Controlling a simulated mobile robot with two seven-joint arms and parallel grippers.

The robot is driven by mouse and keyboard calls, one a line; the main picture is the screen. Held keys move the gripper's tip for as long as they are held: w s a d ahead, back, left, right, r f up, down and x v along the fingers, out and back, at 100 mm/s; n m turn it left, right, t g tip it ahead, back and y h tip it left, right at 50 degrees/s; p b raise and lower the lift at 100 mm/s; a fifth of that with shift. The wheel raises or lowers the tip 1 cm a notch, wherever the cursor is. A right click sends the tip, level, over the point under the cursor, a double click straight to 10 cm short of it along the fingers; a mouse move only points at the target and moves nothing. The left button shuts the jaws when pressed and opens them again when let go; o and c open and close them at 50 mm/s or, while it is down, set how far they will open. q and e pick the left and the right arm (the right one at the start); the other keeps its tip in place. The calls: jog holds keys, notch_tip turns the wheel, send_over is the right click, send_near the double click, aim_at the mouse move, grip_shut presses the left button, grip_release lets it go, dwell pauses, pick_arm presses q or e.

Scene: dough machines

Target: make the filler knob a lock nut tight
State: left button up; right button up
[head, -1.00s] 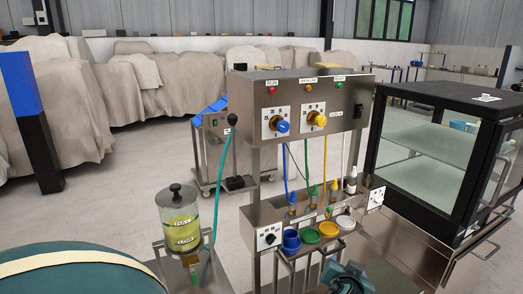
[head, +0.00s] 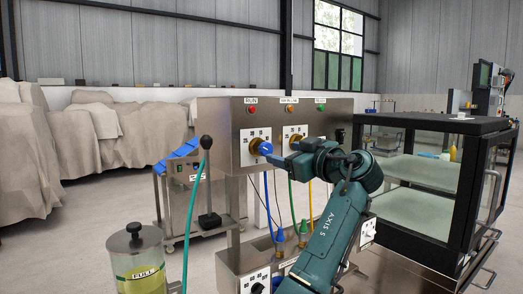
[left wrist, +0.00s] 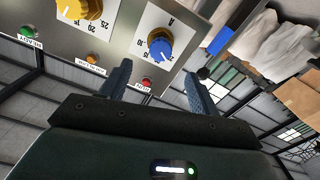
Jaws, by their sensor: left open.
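The control box (head: 222,128) carries two white dial plates. On the left one, a blue knob (head: 265,148) sits on a gold nut-like collar; in the left wrist view the blue knob (left wrist: 161,50) and its numbered scale show close up. A yellow knob with a gold collar (left wrist: 92,8) is on the neighbouring dial; in the head view the arm partly covers it. I cannot read which knob is the filler one. My left gripper (head: 280,159) is open, its fingers (left wrist: 160,85) pointing at the panel just short of the blue knob, with nothing between them. My right gripper is not shown.
A black-framed glass cabinet (head: 420,190) stands to the right. A lever with a black ball (head: 206,142) and a green hose are left of the box. A clear container (head: 136,265) is at the lower left. Bottles and hoses stand below the box.

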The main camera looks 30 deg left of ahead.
aim_at(268, 148)
pick_arm(q)
jog(key=p+x, duration=0.1)
jog(key=x, duration=0.8)
jog(key=shift+w+a, duration=0.1)
jog(key=shift+a, duration=0.1)
jog(key=shift+w+a, duration=0.15)
jog(key=shift+a, duration=0.25)
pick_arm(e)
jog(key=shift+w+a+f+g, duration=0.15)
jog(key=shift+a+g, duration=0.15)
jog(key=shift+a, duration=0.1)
pick_arm(q)
jog(key=c, duration=1)
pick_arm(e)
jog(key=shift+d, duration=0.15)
